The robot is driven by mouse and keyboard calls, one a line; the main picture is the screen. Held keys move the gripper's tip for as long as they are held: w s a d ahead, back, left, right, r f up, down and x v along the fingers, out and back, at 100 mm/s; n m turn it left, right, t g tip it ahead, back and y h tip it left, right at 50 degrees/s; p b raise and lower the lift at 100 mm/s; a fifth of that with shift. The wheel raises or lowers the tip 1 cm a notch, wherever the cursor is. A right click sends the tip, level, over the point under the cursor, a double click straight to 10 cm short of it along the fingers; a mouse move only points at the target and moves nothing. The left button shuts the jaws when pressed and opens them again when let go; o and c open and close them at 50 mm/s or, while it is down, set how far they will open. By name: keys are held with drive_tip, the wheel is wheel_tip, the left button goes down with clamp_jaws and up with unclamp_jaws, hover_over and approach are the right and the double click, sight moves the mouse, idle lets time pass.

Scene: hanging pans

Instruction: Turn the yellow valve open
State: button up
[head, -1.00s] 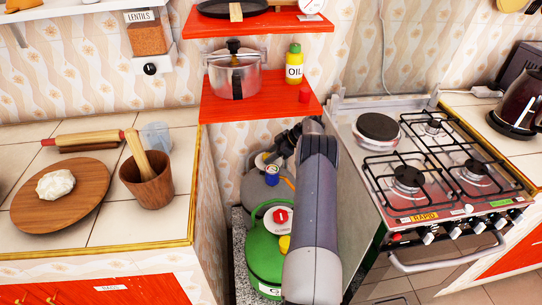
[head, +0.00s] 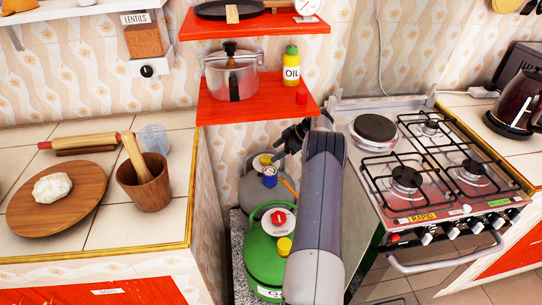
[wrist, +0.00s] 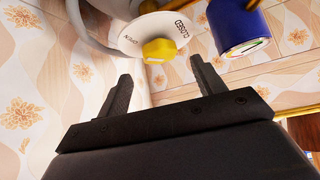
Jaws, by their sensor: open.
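The yellow valve (head: 265,159) sits on top of a grey gas cylinder (head: 250,190) in the gap under the red shelves. In the wrist view the yellow valve (wrist: 160,50) stands on a white disc (wrist: 140,38) lettered OPEN and CLOSED. Which word the valve points to is not clear. My gripper (head: 282,149) is open and empty, up and right of the valve in the head view. In the wrist view my gripper (wrist: 161,70) has its fingers apart, with the valve just beyond the fingertips, between them and not visibly touched.
A blue regulator-like part (head: 269,177) is close beside the valve; it also shows in the wrist view (wrist: 238,25). A green cylinder (head: 264,258) with a red knob (head: 278,217) stands in front. The counter (head: 180,230) and stove (head: 440,190) wall in the gap. A red shelf (head: 250,112) is above.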

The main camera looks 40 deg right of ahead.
sight(267, 158)
drive_tip(key=v, duration=0.6)
drive_tip(key=x, duration=1.1)
drive_tip(key=shift+r+p, duration=0.1)
drive_tip(key=shift+p, duration=0.2)
drive_tip(key=shift+s, duration=0.1)
